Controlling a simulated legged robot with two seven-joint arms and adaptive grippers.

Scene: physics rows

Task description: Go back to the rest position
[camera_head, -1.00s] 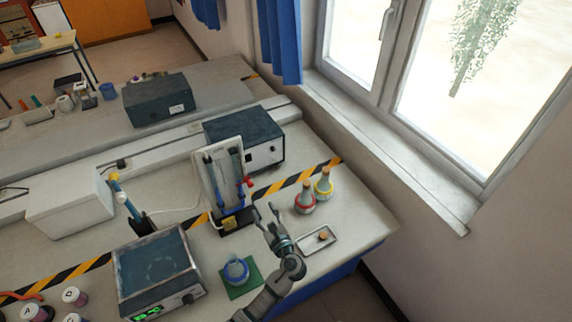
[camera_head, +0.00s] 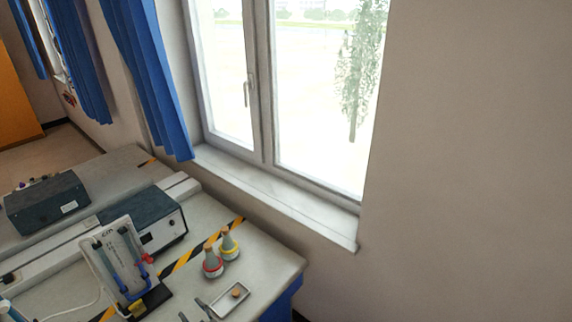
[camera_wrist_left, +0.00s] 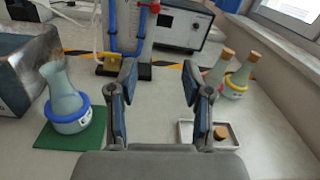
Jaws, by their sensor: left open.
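My left gripper (camera_wrist_left: 160,85) is open and empty in the left wrist view, its two fingers spread above the bench. In the head view only the fingertips of my left gripper (camera_head: 196,312) show at the bottom edge, just left of a small white tray. My right gripper is in neither view.
A blue-ringed flask (camera_wrist_left: 66,108) stands on a green mat (camera_wrist_left: 70,141). The tray (camera_head: 219,302) holds a cork (camera_head: 236,293). Red-ringed (camera_head: 212,265) and yellow-ringed (camera_head: 228,246) corked flasks stand behind it. A tube stand (camera_head: 122,262) and a dark box (camera_head: 147,222) are further left.

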